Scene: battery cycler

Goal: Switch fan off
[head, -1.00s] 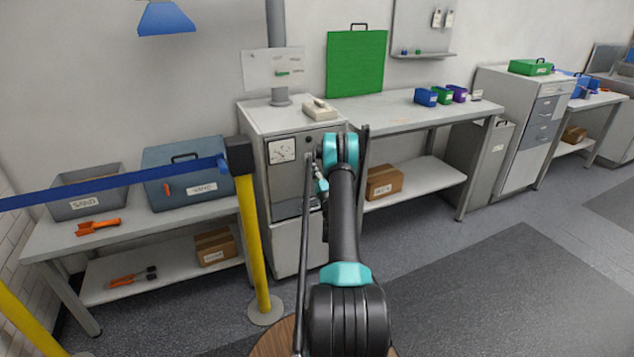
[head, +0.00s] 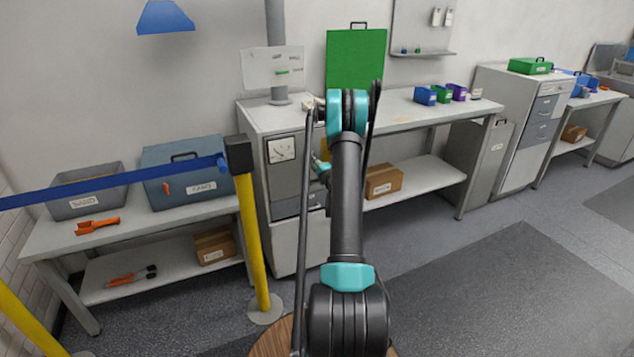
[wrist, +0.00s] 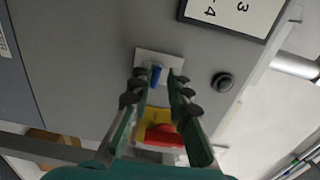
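A small blue switch lever (wrist: 156,75) sits on a pale square plate (wrist: 170,60) on a grey cabinet front, in the wrist view. No fan label is readable there. My gripper (wrist: 159,77) is open, with its two green fingers on either side of the blue lever. I cannot tell whether either finger touches it. No fan can be made out.
A red button (wrist: 163,136) on a yellow base (wrist: 155,116) lies close to the fingers. A black round knob (wrist: 222,82) is to the right. A gauge (head: 282,150) is on the cabinet front. A yellow barrier post (head: 255,240) with blue tape stands left of my arm.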

